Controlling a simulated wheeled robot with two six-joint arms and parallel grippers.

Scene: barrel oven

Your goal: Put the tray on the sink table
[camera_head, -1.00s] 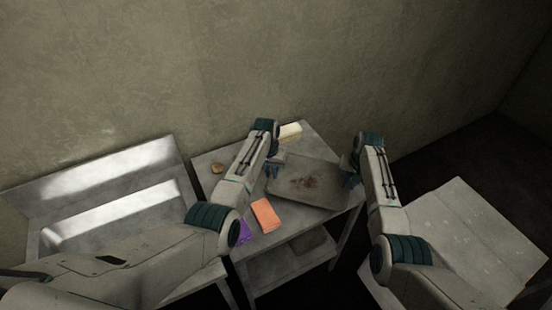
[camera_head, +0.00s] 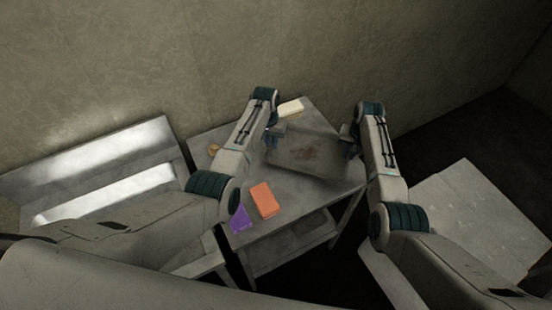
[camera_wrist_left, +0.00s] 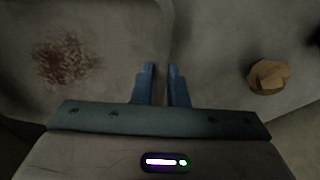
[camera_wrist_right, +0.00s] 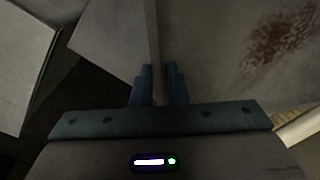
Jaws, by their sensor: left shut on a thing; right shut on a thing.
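The grey tray (camera_head: 318,168) with a reddish-brown stain shows in the head view between my two grippers, over the middle table. My left gripper (camera_head: 272,137) is shut on the tray's left edge, and the tray's wall passes between its fingers (camera_wrist_left: 161,85). My right gripper (camera_head: 350,143) is shut on the tray's right edge, and its fingers (camera_wrist_right: 159,85) pinch that wall in the right wrist view. The stain also shows in both wrist views. The tray appears tilted and raised off the table. Which table is the sink table I cannot tell for sure.
On the middle table (camera_head: 300,205) lie an orange block (camera_head: 264,200), a purple piece (camera_head: 240,218), a pale yellow block (camera_head: 291,108) and a small brown lump (camera_head: 214,149). A shiny metal unit (camera_head: 100,180) stands left. Another pale table (camera_head: 475,220) stands right, past a dark gap.

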